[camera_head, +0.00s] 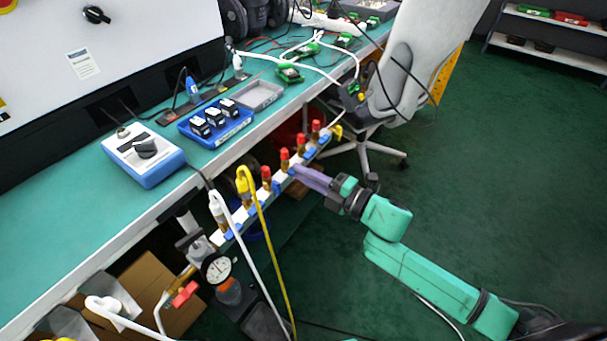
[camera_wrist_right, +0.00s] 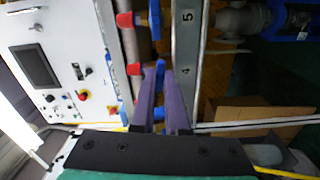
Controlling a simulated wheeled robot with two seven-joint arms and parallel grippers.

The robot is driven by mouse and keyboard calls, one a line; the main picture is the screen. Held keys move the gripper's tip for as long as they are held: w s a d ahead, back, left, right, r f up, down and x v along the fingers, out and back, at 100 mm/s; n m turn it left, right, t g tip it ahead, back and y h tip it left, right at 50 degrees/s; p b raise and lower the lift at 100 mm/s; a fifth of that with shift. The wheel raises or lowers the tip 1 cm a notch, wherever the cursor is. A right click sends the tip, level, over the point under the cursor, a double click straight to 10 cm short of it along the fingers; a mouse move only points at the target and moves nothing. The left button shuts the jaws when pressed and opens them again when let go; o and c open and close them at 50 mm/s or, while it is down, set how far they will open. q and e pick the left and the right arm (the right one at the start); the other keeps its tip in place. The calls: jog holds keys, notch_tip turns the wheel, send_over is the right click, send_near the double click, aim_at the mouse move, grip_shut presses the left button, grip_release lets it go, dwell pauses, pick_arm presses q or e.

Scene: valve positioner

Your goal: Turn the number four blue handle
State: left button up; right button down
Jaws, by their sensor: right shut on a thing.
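The valve manifold (camera_head: 249,211) is a pale bar along the bench's front edge, with brass valves, red caps and several blue handles. In the right wrist view the number 4 is printed on the manifold rail (camera_wrist_right: 186,100), with a 5 further up. The number four blue handle (camera_wrist_right: 160,70) lies at the tips of my right gripper (camera_wrist_right: 163,82). The purple fingers are shut on it, hiding part of it. In the head view my right gripper (camera_head: 298,172) reaches the manifold from the right.
A green bench (camera_head: 75,232) carries a blue-and-white box with a knob (camera_head: 145,160) and a blue tray (camera_head: 238,128). A white hose and a yellow hose (camera_head: 268,235) hang from the near end. A gauge (camera_head: 217,269) sits below. An office chair (camera_head: 391,85) stands behind; the right floor is clear.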

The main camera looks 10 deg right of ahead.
pick_arm(q)
jog(key=shift+w+d+r, duration=0.15)
jog(key=shift+w+r, duration=0.1)
jog(key=shift+r, duration=0.05)
pick_arm(e)
jog(key=shift+f+n, duration=0.15)
jog(key=shift+n, duration=0.65)
pick_arm(q)
jog(key=shift+s, duration=0.25)
pick_arm(e)
jog(key=c, duration=0.9)
grip_release()
pick_arm(q)
jog(key=shift+w+r, duration=0.15)
jog(key=shift+w, duration=0.35)
jog(key=s+f, duration=0.1)
jog(key=s+f+p, duration=0.1)
jog(key=shift+s+a, duration=0.3)
jog(key=shift+a, duration=0.05)
pick_arm(e)
jog(key=v, duration=1.4)
jog(key=shift+s+d, duration=0.2)
jog(key=shift+s, duration=0.05)
pick_arm(q)
jog(key=shift+r, duration=0.1)
